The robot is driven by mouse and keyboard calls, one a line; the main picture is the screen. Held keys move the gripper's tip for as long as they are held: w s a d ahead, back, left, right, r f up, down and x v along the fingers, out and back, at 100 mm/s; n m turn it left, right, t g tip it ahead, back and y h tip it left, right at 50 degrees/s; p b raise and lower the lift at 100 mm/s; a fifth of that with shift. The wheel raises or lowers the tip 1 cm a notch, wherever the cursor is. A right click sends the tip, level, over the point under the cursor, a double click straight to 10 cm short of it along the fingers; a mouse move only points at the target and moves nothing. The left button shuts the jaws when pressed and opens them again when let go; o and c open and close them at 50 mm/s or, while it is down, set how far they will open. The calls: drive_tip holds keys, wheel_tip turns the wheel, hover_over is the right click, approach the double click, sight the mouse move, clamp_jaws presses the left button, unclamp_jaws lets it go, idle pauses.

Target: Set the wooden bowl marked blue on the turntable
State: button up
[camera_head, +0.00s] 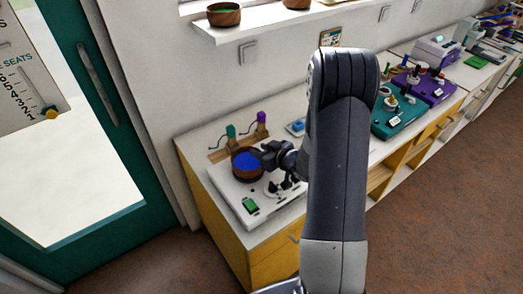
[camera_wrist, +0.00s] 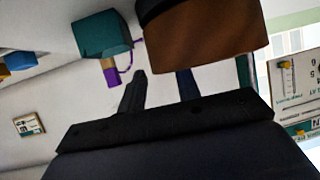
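The wooden bowl with a blue inside (camera_head: 247,162) stands upright at the back left of the white board (camera_head: 228,190) on the counter. My gripper (camera_head: 270,157) is close to the bowl's right side. In the wrist view the bowl's brown wall (camera_wrist: 205,42) fills the top middle. My gripper's fingers (camera_wrist: 160,82) are apart there; one tip is clear of the bowl and the other is partly hidden by its edge. I cannot tell whether they touch.
Behind the bowl are a teal block (camera_head: 231,130) and a purple block (camera_head: 261,117) on wooden stands. A shelf (camera_head: 270,22) above holds another bowl (camera_head: 223,14). Teal (camera_head: 400,118) and purple (camera_head: 430,92) boards lie farther right. My arm hides part of the counter.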

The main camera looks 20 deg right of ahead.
drive_tip(key=v, duration=1)
drive_tip(key=shift+s+d+b, duration=0.2)
drive_tip(key=shift+s+b, duration=0.1)
drive_tip(key=shift+b, duration=0.1)
